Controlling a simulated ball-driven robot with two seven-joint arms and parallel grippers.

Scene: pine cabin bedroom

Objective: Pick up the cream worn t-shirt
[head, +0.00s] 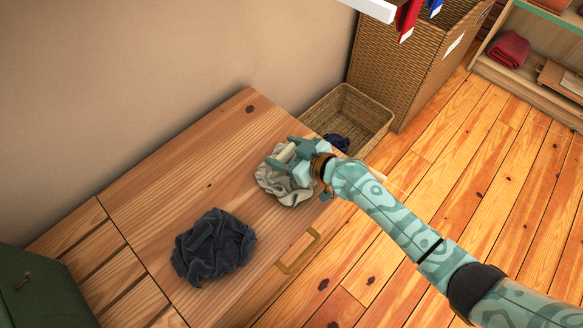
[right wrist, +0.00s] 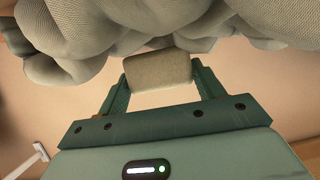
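The cream worn t-shirt (head: 283,187) is a crumpled pale bundle near the right end of the wooden dresser top. My right gripper (head: 287,153) is over it, with its fingers at both sides of a pale block-like part that stands out of the bundle. In the right wrist view this pale part (right wrist: 158,67) sits between the fingertips and appears to touch both, so the gripper looks shut on it. Grey-cream folds of the t-shirt (right wrist: 75,40) fill the top of that view. I cannot tell whether the bundle is clear of the wood. My left gripper is not in view.
A dark grey crumpled garment (head: 213,247) lies on the dresser top (head: 150,195), left of the t-shirt. A low wicker basket (head: 372,109) with a dark blue cloth (head: 337,141) stands beyond it. A tall wicker hamper (head: 400,65) stands behind. The floor at right is clear.

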